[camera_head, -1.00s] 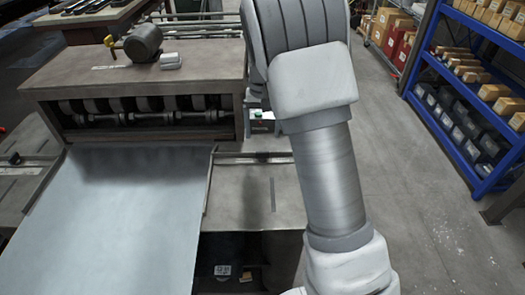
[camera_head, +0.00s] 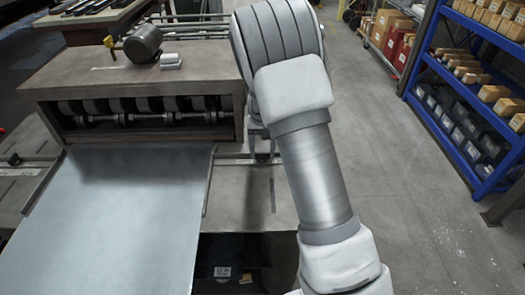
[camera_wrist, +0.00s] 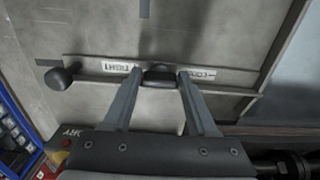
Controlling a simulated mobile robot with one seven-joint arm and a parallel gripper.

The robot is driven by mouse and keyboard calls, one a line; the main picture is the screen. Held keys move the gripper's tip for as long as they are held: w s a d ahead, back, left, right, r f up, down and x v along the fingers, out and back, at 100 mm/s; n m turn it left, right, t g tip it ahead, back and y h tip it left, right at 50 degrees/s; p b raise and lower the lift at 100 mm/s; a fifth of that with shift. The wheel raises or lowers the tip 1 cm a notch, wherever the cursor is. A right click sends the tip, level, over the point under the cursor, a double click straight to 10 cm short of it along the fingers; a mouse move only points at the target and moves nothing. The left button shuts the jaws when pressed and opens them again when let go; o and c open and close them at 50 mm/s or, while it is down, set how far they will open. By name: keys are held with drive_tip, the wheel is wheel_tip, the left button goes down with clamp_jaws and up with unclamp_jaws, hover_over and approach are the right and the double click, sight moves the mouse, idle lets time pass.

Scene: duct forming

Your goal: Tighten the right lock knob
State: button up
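A dark knob (camera_wrist: 160,77) sits on a metal strip between two pale labels in the wrist view; the left label appears to read TIGHT, upside down. My gripper (camera_wrist: 160,74) has its two grey fingers spread, one on each side of this knob at the tips. No clear contact with the knob shows. A second, round black knob (camera_wrist: 60,78) stands at the strip's left end. In the head view my gripper (camera_head: 262,153) shows as narrow fingers beside the machine's right end; the knobs are hidden there behind my arm.
The forming machine (camera_head: 130,78) with its rollers stands at the left, a grey metal sheet (camera_head: 110,225) lying in front of it. A motor (camera_head: 143,43) is on top. Blue shelving (camera_head: 465,90) with boxes stands at the right. The floor (camera_head: 400,170) between is clear.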

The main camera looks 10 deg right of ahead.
sight(262, 153)
clamp_jaws()
drive_tip(key=shift+m, duration=0.8)
drive_tip(key=o, duration=0.5)
unclamp_jaws()
drive_tip(key=shift+r, duration=0.1)
wheel_tip(262, 153, up, 17)
drive_tip(key=shift+r+p, duration=0.15)
drive_tip(key=shift+p, duration=0.55)
